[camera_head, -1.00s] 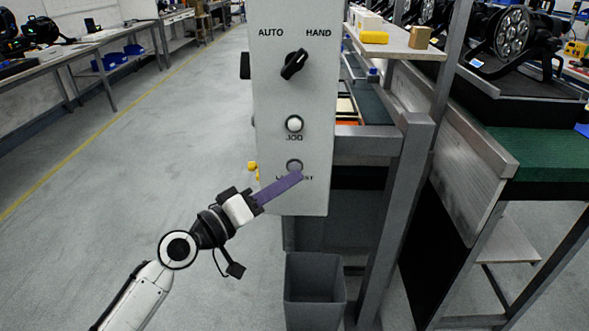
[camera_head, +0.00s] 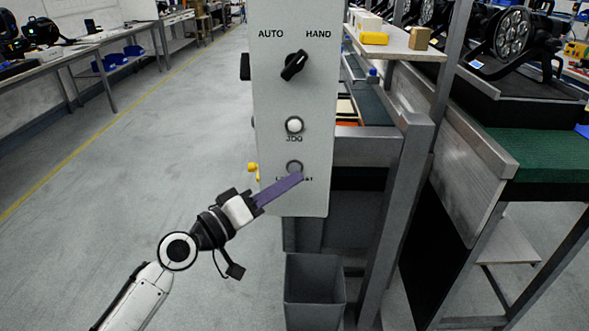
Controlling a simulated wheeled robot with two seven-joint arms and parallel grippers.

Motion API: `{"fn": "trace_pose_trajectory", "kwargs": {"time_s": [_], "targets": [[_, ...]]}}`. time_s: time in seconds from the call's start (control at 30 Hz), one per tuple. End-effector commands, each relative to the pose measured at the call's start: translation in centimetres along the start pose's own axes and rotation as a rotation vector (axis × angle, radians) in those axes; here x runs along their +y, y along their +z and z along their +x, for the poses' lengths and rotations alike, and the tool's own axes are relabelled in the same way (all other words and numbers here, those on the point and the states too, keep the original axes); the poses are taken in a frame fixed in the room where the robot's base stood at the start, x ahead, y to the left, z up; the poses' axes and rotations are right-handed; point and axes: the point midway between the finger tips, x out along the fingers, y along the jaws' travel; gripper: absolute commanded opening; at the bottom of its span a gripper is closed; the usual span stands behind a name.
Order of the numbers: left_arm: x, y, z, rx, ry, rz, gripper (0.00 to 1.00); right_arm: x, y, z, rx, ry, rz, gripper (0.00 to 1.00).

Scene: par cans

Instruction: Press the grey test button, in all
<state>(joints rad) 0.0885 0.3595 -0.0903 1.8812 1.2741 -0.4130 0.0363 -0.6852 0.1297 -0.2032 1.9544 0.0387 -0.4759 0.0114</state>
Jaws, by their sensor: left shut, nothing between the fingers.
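The grey test button (camera_head: 294,166) is the lowest control on the white control panel (camera_head: 290,95). The label under it is partly hidden by my fingers. My left gripper (camera_head: 299,178) comes in from the lower left with its purple fingers shut and empty. Its tips are just below the button in the picture; I cannot tell whether they touch it. A white button (camera_head: 294,125) marked JOG sits above. A black selector knob (camera_head: 295,65) between AUTO and HAND is at the top. My right gripper is not in view.
A grey bin (camera_head: 314,288) stands on the floor below the panel. A workbench frame (camera_head: 400,190) and shelf with yellow and brown blocks are close on the right. A small yellow part (camera_head: 253,168) shows at the panel's left edge. The floor on the left is clear.

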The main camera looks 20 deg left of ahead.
Motion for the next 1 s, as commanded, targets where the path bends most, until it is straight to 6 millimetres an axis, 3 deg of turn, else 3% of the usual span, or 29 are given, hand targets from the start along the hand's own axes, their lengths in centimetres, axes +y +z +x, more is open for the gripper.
{"fn": "trace_pose_trajectory", "kwargs": {"time_s": [1.0], "targets": [[-0.49, -0.35, 0.54, 0.000, 0.000, 0.002, 0.00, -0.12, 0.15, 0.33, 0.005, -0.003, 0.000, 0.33]]}}
